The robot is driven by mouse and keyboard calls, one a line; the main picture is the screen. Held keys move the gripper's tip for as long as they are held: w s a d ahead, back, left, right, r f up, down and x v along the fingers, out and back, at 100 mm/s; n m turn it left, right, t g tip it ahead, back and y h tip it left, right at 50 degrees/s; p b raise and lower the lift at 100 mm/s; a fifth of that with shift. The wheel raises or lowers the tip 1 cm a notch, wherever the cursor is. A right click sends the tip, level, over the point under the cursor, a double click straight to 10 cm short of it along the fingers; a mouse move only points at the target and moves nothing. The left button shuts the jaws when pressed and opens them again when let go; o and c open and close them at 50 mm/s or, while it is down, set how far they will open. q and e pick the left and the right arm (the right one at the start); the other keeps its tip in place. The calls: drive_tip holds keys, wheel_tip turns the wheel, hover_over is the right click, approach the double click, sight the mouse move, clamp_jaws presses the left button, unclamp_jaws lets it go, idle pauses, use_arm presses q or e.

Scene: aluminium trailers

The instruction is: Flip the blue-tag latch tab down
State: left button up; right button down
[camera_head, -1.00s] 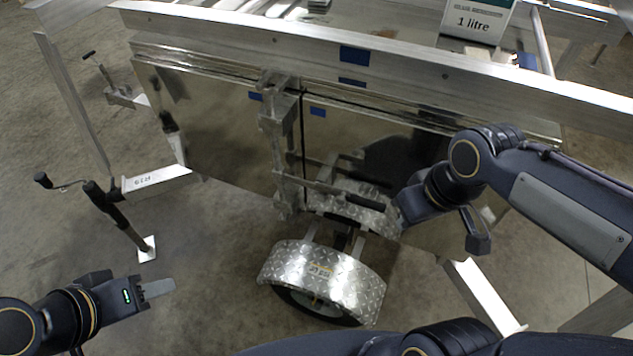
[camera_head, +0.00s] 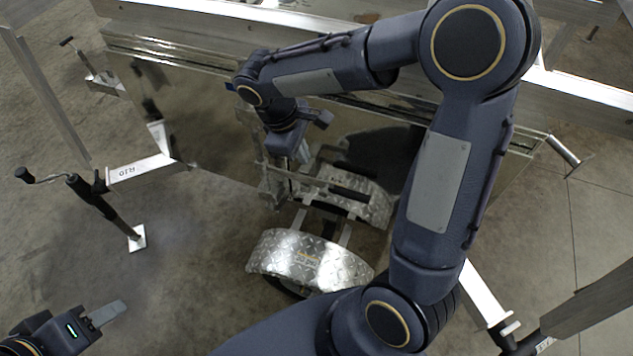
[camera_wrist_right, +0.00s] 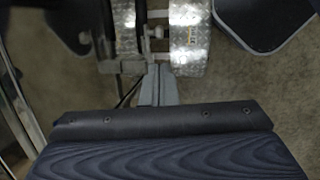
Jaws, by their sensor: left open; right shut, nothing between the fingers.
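The latch post (camera_head: 272,180) is a metal upright on the trailer's side panel, low in the middle of the head view. My right forearm and wrist cover its upper part. The latch tab cannot be made out, and only a sliver of blue (camera_head: 230,87) shows beside my wrist. My right gripper (camera_head: 303,155) points down just right of the post; contact cannot be told. In the right wrist view its fingers (camera_wrist_right: 158,85) are together and empty, pointing toward the diamond-plate fenders. My left gripper (camera_head: 121,306) is open and empty at lower left, away from the trailer.
The near diamond-plate fender (camera_head: 310,262) sits below the post, with another fender (camera_head: 370,195) behind it. A jack with a crank (camera_head: 105,205) stands at left. A long aluminium rail (camera_head: 220,18) runs across the top. The floor between left gripper and trailer is clear.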

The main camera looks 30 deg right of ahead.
sight(322, 191)
drive_tip(key=shift+f, duration=0.1)
drive_tip(key=x, duration=1.4)
drive_tip(key=shift+a, duration=0.1)
use_arm(q)
drive_tip(key=shift+f, duration=0.1)
use_arm(e)
drive_tip(key=shift+w, duration=0.1)
